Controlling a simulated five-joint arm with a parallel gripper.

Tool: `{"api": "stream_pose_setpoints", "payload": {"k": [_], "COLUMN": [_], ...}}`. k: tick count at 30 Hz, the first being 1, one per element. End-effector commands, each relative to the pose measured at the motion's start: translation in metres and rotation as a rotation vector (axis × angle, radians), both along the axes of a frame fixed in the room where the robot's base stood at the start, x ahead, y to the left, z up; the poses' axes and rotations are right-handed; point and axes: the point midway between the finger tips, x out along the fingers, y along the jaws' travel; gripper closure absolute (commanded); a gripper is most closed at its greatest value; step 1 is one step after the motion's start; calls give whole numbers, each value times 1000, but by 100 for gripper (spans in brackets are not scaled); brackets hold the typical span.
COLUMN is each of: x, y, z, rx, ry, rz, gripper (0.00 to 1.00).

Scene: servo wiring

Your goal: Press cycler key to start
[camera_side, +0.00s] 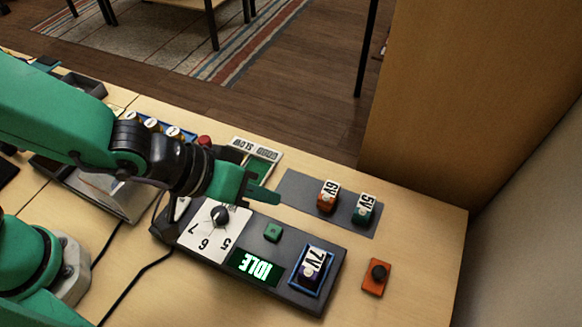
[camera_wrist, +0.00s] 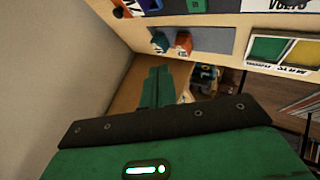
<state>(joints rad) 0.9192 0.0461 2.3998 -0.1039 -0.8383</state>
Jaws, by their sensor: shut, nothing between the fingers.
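The cycler (camera_side: 215,262) is a dark box with a white dial plate (camera_side: 208,240), a black knob and a lit green display reading IDLE (camera_side: 254,267). Its small green square key (camera_side: 272,231) sits on top, between the dial and a blue-framed slot holding a block marked 7V (camera_side: 314,262). My green gripper (camera_side: 272,196) is shut and empty. In the side view its tips show a little above the key in the picture, apart from it.
An orange 6V block (camera_side: 328,197) and a teal 5V block (camera_side: 364,209) stand on a grey mat (camera_side: 295,189). An orange piece with a black knob (camera_side: 376,277) lies right of the cycler. A GOOD/SLOW tray (camera_side: 262,165) is behind my gripper.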

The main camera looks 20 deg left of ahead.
Motion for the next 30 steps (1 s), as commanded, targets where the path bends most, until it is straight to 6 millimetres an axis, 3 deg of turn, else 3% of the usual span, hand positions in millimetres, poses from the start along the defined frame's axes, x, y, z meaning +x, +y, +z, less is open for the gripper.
{"api": "stream_pose_setpoints", "payload": {"k": [11,30], "x": [0,0], "y": [0,1], "z": [-10,-71], "rx": [3,4], "ry": [2,2], "rz": [0,1], "gripper": [100,100]}}
